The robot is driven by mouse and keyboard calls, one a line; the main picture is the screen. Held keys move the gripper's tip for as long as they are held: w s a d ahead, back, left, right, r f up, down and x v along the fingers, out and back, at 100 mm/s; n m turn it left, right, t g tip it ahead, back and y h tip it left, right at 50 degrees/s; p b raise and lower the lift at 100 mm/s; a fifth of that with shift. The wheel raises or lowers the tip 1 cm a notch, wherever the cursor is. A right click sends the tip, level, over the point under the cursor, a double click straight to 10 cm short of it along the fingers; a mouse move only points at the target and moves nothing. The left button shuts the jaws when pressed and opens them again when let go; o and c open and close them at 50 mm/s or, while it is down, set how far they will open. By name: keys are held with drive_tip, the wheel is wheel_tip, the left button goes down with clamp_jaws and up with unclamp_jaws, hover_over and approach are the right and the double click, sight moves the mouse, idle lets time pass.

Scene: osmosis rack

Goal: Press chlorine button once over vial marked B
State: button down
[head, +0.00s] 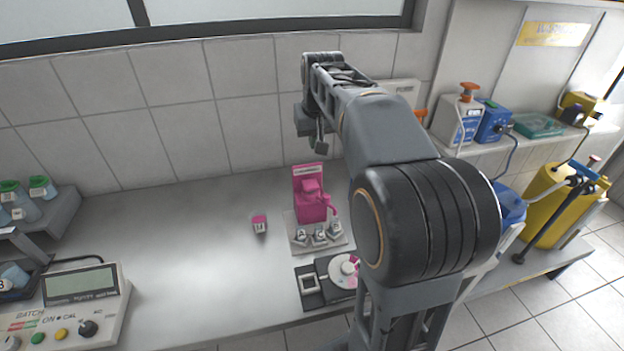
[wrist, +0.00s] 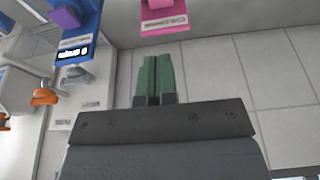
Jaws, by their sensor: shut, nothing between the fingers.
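The pink dispenser (head: 311,205) stands on the counter near the back wall, with a label on its upright top. It also shows in the wrist view (wrist: 164,18), cut off by the top edge, with its label upside down. At its foot, small vials stand on a pale tray (head: 296,246). I read A on the left vial (head: 302,236) and C on the middle one (head: 320,238); the right vial's (head: 334,230) mark is unclear. My gripper (head: 319,150) hangs above and behind the dispenser, apart from it. Its green fingers (wrist: 154,75) are shut and empty.
A small pink-topped item (head: 260,224) stands left of the tray. A dark device with a white dial (head: 343,270) lies in front. A control box with a display (head: 80,285) is at left. Shelf equipment, including a blue unit (head: 492,122), is at right. The counter's middle left is clear.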

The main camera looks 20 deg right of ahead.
hover_over(312, 184)
wheel_tip(312, 184, down, 12)
drive_tip(key=shift+s+a+r, duration=0.1)
drive_tip(key=shift+s+r, duration=0.05)
drive_tip(key=shift+r, duration=0.05)
drive_tip(key=shift+f+p, duration=0.35)
drive_tip(key=shift+f, duration=0.65)
wheel_tip(312, 184, down, 2)
drive_tip(key=shift+f+b, duration=0.1)
drive_tip(key=shift+b, duration=0.8)
drive_tip(key=shift+s, duration=0.1)
drive_tip(key=shift+r, duration=0.2)
